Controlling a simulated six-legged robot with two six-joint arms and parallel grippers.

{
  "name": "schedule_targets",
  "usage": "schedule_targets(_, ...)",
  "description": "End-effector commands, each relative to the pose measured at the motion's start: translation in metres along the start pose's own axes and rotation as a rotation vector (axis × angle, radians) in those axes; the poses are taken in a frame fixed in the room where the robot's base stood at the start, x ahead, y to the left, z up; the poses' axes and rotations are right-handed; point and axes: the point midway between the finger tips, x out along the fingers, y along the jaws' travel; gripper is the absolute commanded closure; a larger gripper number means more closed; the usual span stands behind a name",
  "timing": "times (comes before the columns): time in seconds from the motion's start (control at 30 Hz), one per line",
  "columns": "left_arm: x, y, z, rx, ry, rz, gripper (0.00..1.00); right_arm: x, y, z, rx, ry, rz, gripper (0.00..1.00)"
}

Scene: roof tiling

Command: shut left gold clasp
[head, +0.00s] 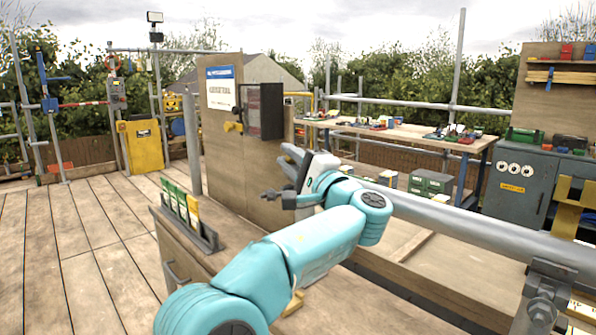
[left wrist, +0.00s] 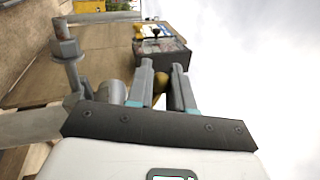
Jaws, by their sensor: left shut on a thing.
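My left gripper (head: 287,163) is in front of the wooden panel, low and right of the dark box, at the end of my teal arm. In the left wrist view its two fingers (left wrist: 164,72) point toward the box and are shut on a small gold piece (left wrist: 157,84), which looks like the clasp; the fingers hide part of it. In the head view the gripper hides this spot. Another gold fitting (head: 233,127) sticks out at the left of the dark box (head: 264,110). My right gripper is not in view.
A wooden panel (head: 225,165) with a white sign (head: 220,88) stands behind my gripper. A rack of coloured cards (head: 187,215) sits on the bench at left. A thick grey pipe (head: 470,235) crosses at right.

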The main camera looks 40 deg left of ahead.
Motion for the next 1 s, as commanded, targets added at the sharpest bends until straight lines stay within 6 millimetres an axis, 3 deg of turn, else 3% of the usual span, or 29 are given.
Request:
schedule_targets(0.03, -0.004, 0.011, 0.001, -0.044, -0.014, -0.004, 1.0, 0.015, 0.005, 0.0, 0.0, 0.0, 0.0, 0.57)
schedule_targets(0.1, -0.006, 0.018, 0.003, -0.101, -0.031, -0.005, 1.0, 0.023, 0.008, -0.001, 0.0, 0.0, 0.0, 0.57)
schedule_targets(0.4, -0.013, 0.04, 0.006, -0.178, -0.053, -0.005, 1.0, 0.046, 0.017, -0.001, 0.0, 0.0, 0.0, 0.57)
schedule_targets(1.0, -0.017, 0.055, 0.004, -0.172, -0.05, -0.002, 1.0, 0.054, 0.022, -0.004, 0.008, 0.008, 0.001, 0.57)
